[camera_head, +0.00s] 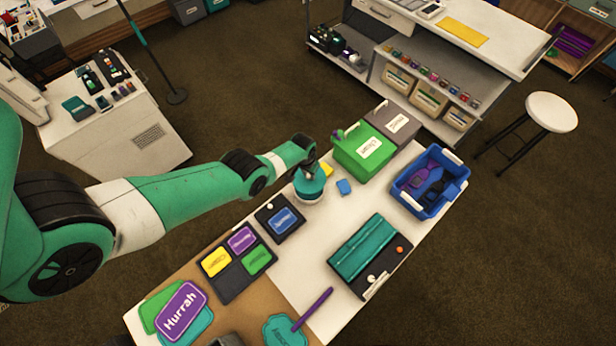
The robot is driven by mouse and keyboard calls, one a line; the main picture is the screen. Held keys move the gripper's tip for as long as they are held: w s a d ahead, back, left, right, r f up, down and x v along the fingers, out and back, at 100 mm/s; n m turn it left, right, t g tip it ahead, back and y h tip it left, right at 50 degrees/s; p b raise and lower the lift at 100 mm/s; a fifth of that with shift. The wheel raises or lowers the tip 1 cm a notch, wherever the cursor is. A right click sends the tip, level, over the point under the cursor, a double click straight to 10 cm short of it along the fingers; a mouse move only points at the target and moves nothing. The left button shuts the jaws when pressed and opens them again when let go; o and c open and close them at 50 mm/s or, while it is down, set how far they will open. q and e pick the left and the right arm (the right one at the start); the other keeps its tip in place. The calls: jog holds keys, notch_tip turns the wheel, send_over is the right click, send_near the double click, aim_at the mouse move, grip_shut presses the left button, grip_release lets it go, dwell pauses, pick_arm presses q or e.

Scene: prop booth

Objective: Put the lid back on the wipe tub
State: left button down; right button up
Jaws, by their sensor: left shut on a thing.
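The wipe tub (309,199) is a small round white tub near the back left edge of the long table. Its teal lid (311,187) is over the tub's top, and I cannot tell whether it sits fully down or a little above the rim. My left gripper (308,175) reaches in from the left and is shut on the lid from above. The fingers are small and dark here, and they hide part of the lid's top. My right gripper is out of view.
A small blue block (344,187) lies just right of the tub, and a yellow item (327,170) is behind it. A green box (362,156) stands behind, a blue crate (455,167) to the right. A dark tray (280,219) lies in front. Bare tabletop (335,222) shows between.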

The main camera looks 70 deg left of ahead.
aim_at(308, 180)
pick_arm(q)
jog(key=shift+f+b, duration=3.25)
jog(key=shift+f, duration=0.1)
jog(key=shift+c, duration=0.5)
grip_release()
notch_tip(308, 180, up, 7)
jog(key=p, duration=0.7)
